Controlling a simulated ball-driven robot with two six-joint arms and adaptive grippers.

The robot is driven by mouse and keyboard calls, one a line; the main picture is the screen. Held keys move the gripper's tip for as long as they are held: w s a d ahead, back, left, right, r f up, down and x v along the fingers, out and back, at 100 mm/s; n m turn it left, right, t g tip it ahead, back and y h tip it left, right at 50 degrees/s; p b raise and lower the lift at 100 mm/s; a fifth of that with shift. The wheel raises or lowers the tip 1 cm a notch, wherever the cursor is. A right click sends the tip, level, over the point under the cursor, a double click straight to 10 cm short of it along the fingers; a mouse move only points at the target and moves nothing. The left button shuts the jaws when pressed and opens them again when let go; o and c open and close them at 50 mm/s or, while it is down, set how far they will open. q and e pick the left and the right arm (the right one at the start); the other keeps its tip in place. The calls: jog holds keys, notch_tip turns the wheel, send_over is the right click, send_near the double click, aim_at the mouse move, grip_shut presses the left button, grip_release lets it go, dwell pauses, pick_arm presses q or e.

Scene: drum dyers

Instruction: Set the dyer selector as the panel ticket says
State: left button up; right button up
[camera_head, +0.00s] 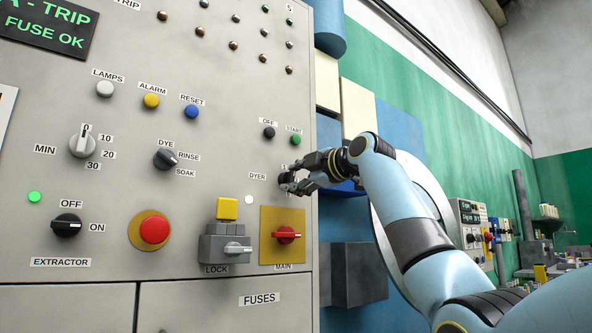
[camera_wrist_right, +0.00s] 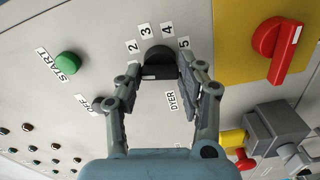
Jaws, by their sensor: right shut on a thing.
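The dyer selector is a black round knob (camera_wrist_right: 158,56) on the grey panel, with labels 2, 3, 4 and 5 around it and the word DYER beside it in the right wrist view. My right gripper (camera_wrist_right: 158,78) has its two fingers on either side of the knob, shut on it. In the head view my right gripper (camera_head: 290,183) reaches the panel's right edge beside the DYER label (camera_head: 258,176) and hides most of the knob. I cannot tell which number the knob points to. No readable ticket shows; a white sheet (camera_head: 5,105) is cut off at the left edge.
A red MAIN switch (camera_head: 286,235) on a yellow plate and a grey LOCK block (camera_head: 224,243) sit below the gripper. A green START button (camera_head: 296,140) and a black OFF button (camera_head: 269,132) are just above. Other knobs and buttons lie to the left.

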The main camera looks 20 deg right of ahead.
jog(key=m+p, duration=0.8)
jog(key=shift+r, duration=0.1)
jog(key=m+p, duration=0.5)
jog(key=m, duration=0.1)
jog(key=shift+m, duration=0.3)
jog(key=m+p, duration=0.4)
jog(key=shift+m, duration=0.3)
jog(key=m+p, duration=0.3)
jog(key=shift+m, duration=0.3)
jog(key=m+p, duration=0.3)
jog(key=shift+f+m+p, duration=0.25)
jog(key=shift+m+p, duration=0.95)
jog(key=shift+m, duration=0.5)
jog(key=o, duration=1.2)
jog(key=shift+c, duration=0.2)
